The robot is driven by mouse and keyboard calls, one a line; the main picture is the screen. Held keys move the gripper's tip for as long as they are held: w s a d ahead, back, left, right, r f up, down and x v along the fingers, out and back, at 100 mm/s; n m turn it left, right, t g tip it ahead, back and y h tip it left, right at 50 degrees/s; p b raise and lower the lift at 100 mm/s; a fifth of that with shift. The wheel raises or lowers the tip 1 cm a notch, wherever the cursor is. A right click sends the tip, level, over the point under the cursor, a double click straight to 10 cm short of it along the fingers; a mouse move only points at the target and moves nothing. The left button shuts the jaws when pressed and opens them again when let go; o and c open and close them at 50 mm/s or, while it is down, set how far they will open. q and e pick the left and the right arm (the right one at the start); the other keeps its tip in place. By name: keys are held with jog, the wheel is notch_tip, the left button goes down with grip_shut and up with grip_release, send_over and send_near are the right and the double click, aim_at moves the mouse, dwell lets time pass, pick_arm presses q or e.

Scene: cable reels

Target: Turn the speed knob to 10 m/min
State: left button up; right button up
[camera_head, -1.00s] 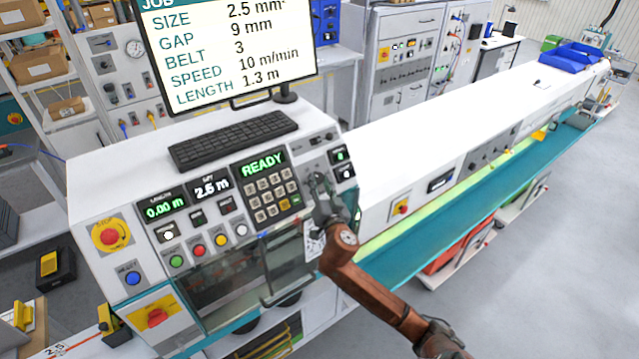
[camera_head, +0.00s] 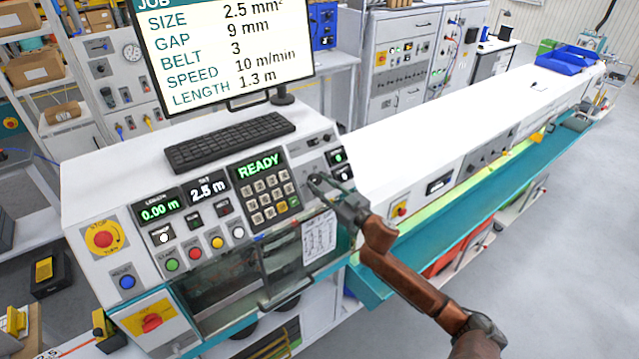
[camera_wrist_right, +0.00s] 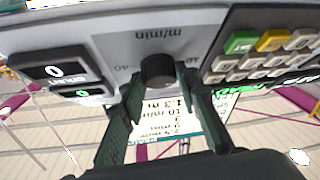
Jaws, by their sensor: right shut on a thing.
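The speed knob (camera_wrist_right: 157,70) is a dark round knob on the grey panel in the right wrist view. Upside-down "m/min" lettering is printed beside it. My right gripper (camera_wrist_right: 159,82) has one finger on each side of the knob and is shut on it. In the head view my right gripper (camera_head: 316,181) is at the panel right of the keypad, and it hides the knob. The knob's pointer setting cannot be read. The monitor (camera_head: 222,50) lists SPEED 10 m/min. My left gripper is not in view.
The keypad (camera_head: 268,199) lies close to the left of my right gripper, under a READY display. Black display buttons (camera_head: 338,158) are just to its upper right. A keyboard (camera_head: 230,142) lies on top of the console. A long white-topped machine (camera_head: 450,110) extends right.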

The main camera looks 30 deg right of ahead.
jog(key=shift+d+n+g+y, duration=0.2)
jog(key=shift+n+g+y, duration=0.3)
jog(key=shift+n+y, duration=0.9)
jog(key=shift+n+p, duration=0.3)
jog(key=shift+n, duration=0.3)
jog(key=o, duration=1.2)
jog(key=shift+c, duration=0.2)
jog(key=r+v, duration=0.1)
jog(key=v, duration=1.1)
jog(key=shift+f, duration=0.4)
